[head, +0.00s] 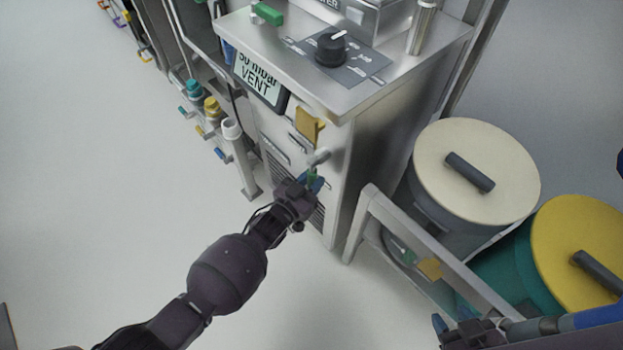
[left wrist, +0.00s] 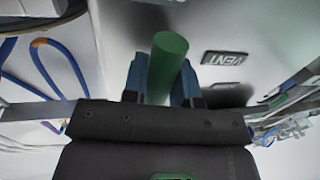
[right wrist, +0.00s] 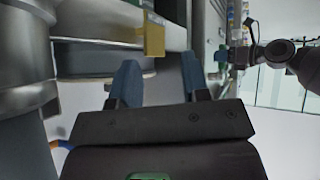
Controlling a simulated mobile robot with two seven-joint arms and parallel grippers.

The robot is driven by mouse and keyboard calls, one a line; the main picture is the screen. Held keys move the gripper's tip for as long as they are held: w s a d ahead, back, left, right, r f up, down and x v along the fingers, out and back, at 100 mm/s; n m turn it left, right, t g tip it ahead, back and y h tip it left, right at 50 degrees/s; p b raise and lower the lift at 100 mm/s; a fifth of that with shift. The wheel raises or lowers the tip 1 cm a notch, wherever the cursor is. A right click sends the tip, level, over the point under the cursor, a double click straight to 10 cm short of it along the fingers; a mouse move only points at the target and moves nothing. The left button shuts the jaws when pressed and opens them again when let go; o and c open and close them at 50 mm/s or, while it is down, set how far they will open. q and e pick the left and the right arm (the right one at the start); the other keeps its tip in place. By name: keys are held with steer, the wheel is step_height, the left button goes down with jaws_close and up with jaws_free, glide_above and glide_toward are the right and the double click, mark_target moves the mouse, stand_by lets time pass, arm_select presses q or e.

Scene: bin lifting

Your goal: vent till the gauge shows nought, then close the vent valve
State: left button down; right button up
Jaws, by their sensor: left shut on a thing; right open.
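The gauge display (head: 260,82) on the front of the steel cabinet (head: 375,140) reads about "50 mbar" with "VENT" below; its first digit is hard to read. The vent valve's green handle (left wrist: 167,62) stands between the blue fingers of my left gripper (left wrist: 165,85), which is shut on it. A VENT label (left wrist: 225,58) is beside it. In the head view my left gripper (head: 312,184) covers most of the green handle, below a yellow tag (head: 308,124). My right gripper (head: 468,326) is open and empty at the lower right; its fingers (right wrist: 158,85) show apart in the right wrist view.
A black knob (head: 330,47) sits on the cabinet top. A cream-lidded bin (head: 430,165) and a yellow-lidded bin (head: 565,235) stand at right behind a metal rail (head: 440,250). Coloured valves (head: 212,108) and a white pipe (head: 240,160) are left of the cabinet. The floor at left is clear.

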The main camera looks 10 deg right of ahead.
arm_select(q)
steer(key=shift+s+f, duration=0.1)
arm_select(e)
steer(key=shift+w+r, duration=0.1)
steer(key=shift+w, duration=0.05)
arm_select(q)
steer(key=c, duration=1.2)
jaws_free()
steer(key=shift+c, duration=0.2)
steer(key=o, duration=0.3)
arm_select(e)
steer(key=shift+w+a+r, duration=0.1)
steer(key=shift+w+r, duration=0.05)
steer(key=shift+w, duration=0.15)
arm_select(q)
steer(key=shift+s+a, duration=0.15)
steer(key=shift+a, duration=0.05)
steer(key=p+v, duration=0.2)
steer(key=v, duration=0.8)
steer(key=shift+s, duration=0.2)
arm_select(e)
steer(key=shift+s+d+r+m, duration=0.2)
steer(key=shift+s+r+m, duration=0.1)
steer(key=shift+s+r, duration=0.1)
